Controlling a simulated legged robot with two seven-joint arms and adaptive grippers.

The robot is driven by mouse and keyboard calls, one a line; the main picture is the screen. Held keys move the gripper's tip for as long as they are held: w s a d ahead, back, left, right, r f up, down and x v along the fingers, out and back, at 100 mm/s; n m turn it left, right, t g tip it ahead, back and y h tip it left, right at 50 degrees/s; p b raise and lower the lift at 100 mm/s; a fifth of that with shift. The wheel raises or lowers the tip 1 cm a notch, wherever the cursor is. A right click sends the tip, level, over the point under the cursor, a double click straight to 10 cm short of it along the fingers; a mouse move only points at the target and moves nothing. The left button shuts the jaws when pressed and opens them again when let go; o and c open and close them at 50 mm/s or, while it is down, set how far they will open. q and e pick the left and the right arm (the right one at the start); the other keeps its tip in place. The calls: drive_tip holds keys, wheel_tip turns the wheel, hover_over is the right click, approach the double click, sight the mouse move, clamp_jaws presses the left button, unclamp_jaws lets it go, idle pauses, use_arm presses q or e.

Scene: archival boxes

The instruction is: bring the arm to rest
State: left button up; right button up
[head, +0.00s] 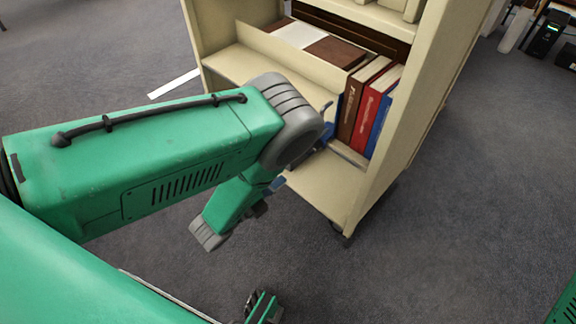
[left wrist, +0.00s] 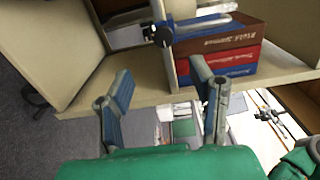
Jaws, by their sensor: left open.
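My left arm comes in from the left in the head view, its elbow in front of the shelf cart. My left gripper shows in the left wrist view (left wrist: 165,98), its two blue-padded fingers spread wide with nothing between them. In the head view it is mostly hidden behind my own arm. Beyond the fingers, a brown box (left wrist: 225,39), a red box (left wrist: 222,59) and a blue box (left wrist: 220,76) stand on the shelf. The same brown box (head: 358,108), red box (head: 374,108) and blue box (head: 382,125) show in the head view.
The cream shelf cart (head: 408,120) stands close to my arm. A blue clamp-like piece (left wrist: 163,35) is beside the boxes. Brown and white boxes (head: 335,50) lie on the cart's upper level. Grey carpet (head: 450,220) is clear to the right.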

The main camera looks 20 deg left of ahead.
idle(0.5)
use_arm(q)
drive_tip(key=s+a+r+n+g+y+p, duration=0.2)
drive_tip(key=s+a+n+g+y+p, duration=0.45)
drive_tip(key=a+n, duration=0.4)
drive_tip(key=s+d+r+n+g+p, duration=0.1)
drive_tip(key=s+r+n+g+p, duration=0.1)
drive_tip(key=s+n+g, duration=0.3)
drive_tip(key=s+d+r+n+g+p, duration=0.2)
drive_tip(key=s+n, duration=0.4)
drive_tip(key=s, duration=0.7)
wheel_tip(320, 180, up, 2)
drive_tip(key=g+p, duration=0.1)
drive_tip(key=g, duration=0.1)
drive_tip(key=shift+d+r+g, duration=0.2)
drive_tip(key=shift+d+g, duration=0.1)
drive_tip(key=shift+g, duration=0.05)
drive_tip(key=shift+h, duration=0.25)
